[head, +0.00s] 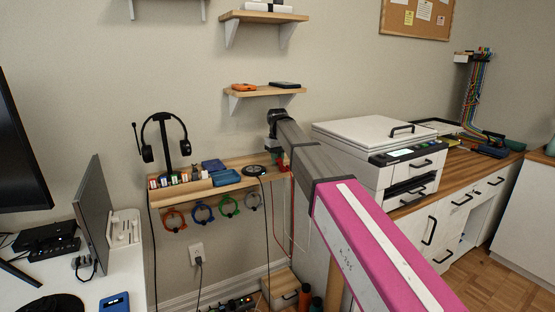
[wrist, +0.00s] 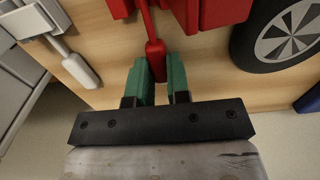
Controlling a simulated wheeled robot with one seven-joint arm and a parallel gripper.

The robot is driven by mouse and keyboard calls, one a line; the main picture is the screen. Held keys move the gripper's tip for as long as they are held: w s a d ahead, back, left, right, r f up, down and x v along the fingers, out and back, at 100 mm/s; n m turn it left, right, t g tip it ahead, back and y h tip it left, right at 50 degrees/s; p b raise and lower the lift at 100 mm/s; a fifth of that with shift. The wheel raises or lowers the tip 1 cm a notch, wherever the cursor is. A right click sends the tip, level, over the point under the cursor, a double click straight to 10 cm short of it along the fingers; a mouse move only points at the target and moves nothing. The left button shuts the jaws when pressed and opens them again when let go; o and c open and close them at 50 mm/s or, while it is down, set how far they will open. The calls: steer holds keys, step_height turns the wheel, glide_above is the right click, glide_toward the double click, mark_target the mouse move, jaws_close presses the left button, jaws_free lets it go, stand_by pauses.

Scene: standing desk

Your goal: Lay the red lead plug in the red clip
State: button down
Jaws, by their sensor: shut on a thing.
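The red lead plug (wrist: 156,58) is between the green-tipped fingers of my gripper (wrist: 156,85) in the wrist view. Its red lead runs up out of the top of that view. In the head view my arm reaches to the right end of the wooden shelf, and the gripper's fingers are mostly hidden there. A red-orange clip (head: 174,220) hangs under the left part of the shelf, leftmost in a row with a blue clip (head: 203,213), a green clip (head: 229,207) and a grey clip (head: 252,202). The plug is apart from that clip, well to its right.
The shelf (head: 228,186) carries a headset stand (head: 163,140), small boxes, blue items and a black disc (head: 255,171). In the wrist view, a red block (wrist: 222,12) and a spoked round disc (wrist: 280,38) are close by. A printer (head: 375,150) stands right of my arm.

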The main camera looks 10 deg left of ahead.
steer(key=shift+f, duration=0.15)
steer(key=c, duration=1)
jaws_free()
